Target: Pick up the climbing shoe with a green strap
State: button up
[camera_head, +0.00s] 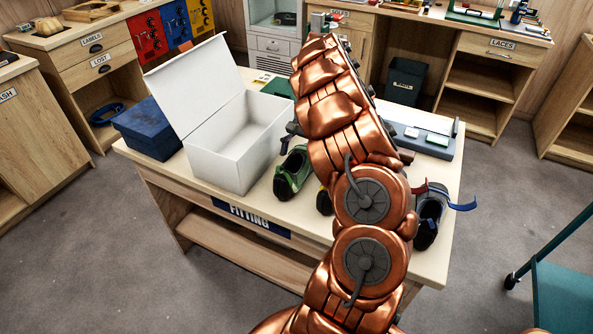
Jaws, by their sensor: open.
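A dark climbing shoe with green on its upper (292,172) stands on the fitting table (405,262), just right of the open white box and left of my copper arm. I cannot make out its strap clearly. A second dark shoe with a bit of yellow (324,201) is mostly hidden behind my arm. A dark blue-grey shoe (428,220) stands near the table's right end, with red and blue straps sticking out near it. My arm rises through the middle of the view and covers much of the table.
The white box (222,150) has its lid raised, with a blue box (149,129) to its left. A grey tray (428,143) with small blocks lies at the table's back right. A teal cart (560,295) stands at the lower right.

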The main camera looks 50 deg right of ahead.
aim_at(297, 167)
jog(key=shift+p+x, duration=0.3)
jog(key=shift+x, duration=1.6)
jog(key=shift+w, duration=0.15)
jog(key=shift+c, duration=0.3)
jog(key=c, duration=1.3)
